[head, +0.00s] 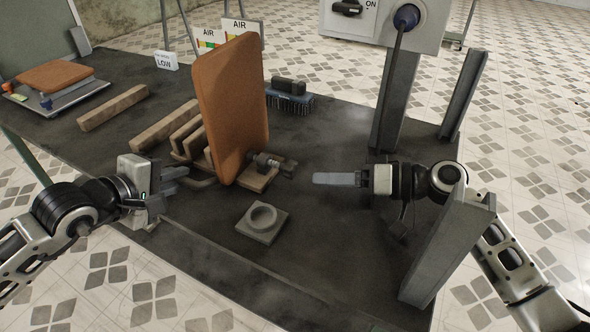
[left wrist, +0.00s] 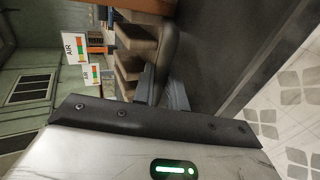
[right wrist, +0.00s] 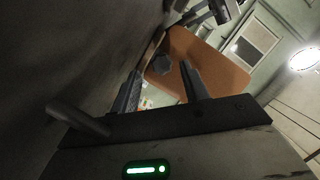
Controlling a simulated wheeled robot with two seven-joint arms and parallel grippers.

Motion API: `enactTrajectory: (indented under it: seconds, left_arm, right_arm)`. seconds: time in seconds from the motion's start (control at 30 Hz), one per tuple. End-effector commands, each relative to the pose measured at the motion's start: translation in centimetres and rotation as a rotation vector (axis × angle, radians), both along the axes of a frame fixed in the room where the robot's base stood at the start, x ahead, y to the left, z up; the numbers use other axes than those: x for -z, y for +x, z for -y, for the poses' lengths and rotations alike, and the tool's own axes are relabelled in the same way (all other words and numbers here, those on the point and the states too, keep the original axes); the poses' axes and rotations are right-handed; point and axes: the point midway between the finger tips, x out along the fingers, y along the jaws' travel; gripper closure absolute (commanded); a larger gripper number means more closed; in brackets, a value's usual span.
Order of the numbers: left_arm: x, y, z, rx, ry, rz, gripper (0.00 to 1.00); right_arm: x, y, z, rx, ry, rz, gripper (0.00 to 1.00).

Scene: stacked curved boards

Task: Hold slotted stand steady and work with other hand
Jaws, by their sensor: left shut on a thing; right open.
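The slotted stand (head: 187,136) is a wooden rack with parallel bars, on the dark table; it also shows in the left wrist view (left wrist: 130,66). A brown curved board (head: 232,105) stands upright at its right end, leaning slightly; its face shows in the right wrist view (right wrist: 207,62). My left gripper (head: 184,179) is at the stand's near left side, shut on its rounded edge piece; the fingers show in the left wrist view (left wrist: 162,92). My right gripper (head: 316,179) is open and empty, to the right of the board and a small dark clamp-like part (head: 270,162).
A grey block with a round cup (head: 262,220) sits in front of the stand. A wooden bar (head: 113,107) and a tray with another brown board (head: 54,76) lie at the left. A brush (head: 289,97) lies behind. Grey posts (head: 450,245) stand at the right.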

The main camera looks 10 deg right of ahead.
Motion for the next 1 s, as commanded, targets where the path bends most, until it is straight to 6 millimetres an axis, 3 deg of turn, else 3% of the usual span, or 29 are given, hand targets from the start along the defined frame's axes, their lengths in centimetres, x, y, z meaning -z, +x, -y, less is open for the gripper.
enactTrajectory:
  seconds: [0.7, 1.0]
  left_arm:
    - [0.3, -0.1, 0.0, 0.0, 0.002, -0.006, 1.0]
    - [0.2, -0.1, 0.0, 0.0, 0.002, -0.006, 1.0]
  right_arm:
    - [0.1, -3.8, 5.2, 0.002, -0.001, -0.002, 0.55]
    - [0.0, -4.1, 5.7, -0.001, -0.001, 0.0, 0.55]
